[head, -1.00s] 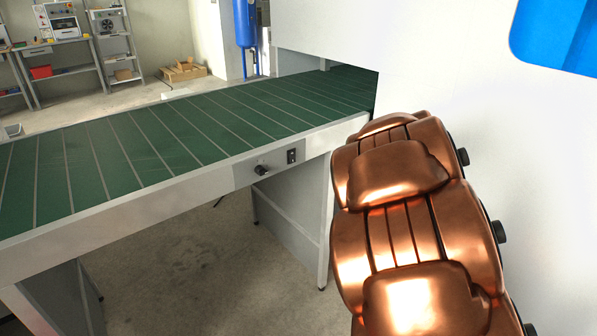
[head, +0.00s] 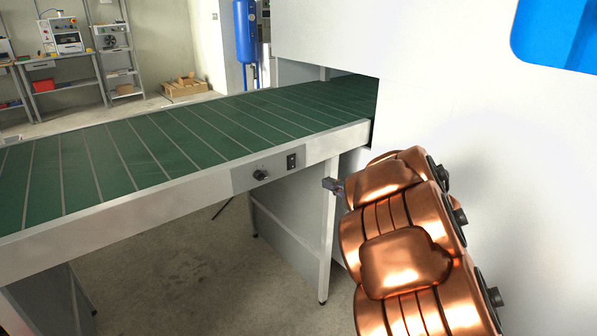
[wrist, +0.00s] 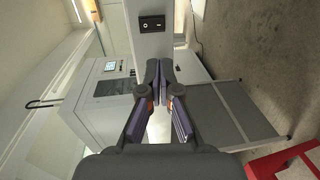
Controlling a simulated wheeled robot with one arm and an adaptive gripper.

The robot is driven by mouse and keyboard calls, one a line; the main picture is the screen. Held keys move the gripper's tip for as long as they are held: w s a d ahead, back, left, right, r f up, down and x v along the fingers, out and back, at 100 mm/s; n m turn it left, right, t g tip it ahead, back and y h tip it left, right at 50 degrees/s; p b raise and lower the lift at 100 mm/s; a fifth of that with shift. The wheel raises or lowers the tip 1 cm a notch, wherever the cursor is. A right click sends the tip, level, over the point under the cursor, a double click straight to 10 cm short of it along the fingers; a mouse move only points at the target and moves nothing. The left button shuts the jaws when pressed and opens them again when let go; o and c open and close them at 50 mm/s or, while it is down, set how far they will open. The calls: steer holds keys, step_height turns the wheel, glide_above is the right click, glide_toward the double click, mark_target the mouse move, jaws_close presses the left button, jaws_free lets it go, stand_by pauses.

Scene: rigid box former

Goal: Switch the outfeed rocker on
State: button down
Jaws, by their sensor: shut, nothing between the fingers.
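The outfeed rocker (head: 292,161) is a small black switch on the grey side panel of the conveyor, right of a black knob (head: 261,174). In the wrist view the rocker (wrist: 152,23) is ahead of the fingertips, with pale marks on its face. I cannot tell which way it is tipped. My gripper (wrist: 159,70) is shut and empty, its fingertips together and apart from the rocker. In the head view only the gripper's tip (head: 331,186) shows, right of and below the rocker; my copper-coloured arm hides the rest.
The green conveyor belt (head: 130,155) runs into an opening in the large white machine (head: 450,110). A conveyor leg (head: 328,230) stands below the gripper. In the wrist view a red frame (wrist: 285,162) is at the lower right. Open floor lies under the conveyor.

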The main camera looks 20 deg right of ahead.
mark_target(293, 167)
steer(key=shift+w, duration=0.1)
steer(key=x, duration=1.3)
steer(key=shift+w+a, duration=0.15)
steer(key=shift+w, duration=0.25)
steer(key=shift+f, duration=0.15)
steer(key=shift+w+a+f+b, duration=0.1)
steer(key=shift+w+f+b, duration=0.15)
steer(key=shift+b, duration=0.85)
steer(key=shift+r+t, duration=0.25)
steer(key=shift+t, duration=0.05)
steer(key=shift+s, duration=0.15)
steer(key=shift+s+f, duration=0.1)
steer(key=shift+s, duration=0.2)
steer(key=f+v, duration=0.2)
steer(key=v, duration=1.1)
steer(key=shift+d+f, duration=0.2)
steer(key=shift+f, duration=0.05)
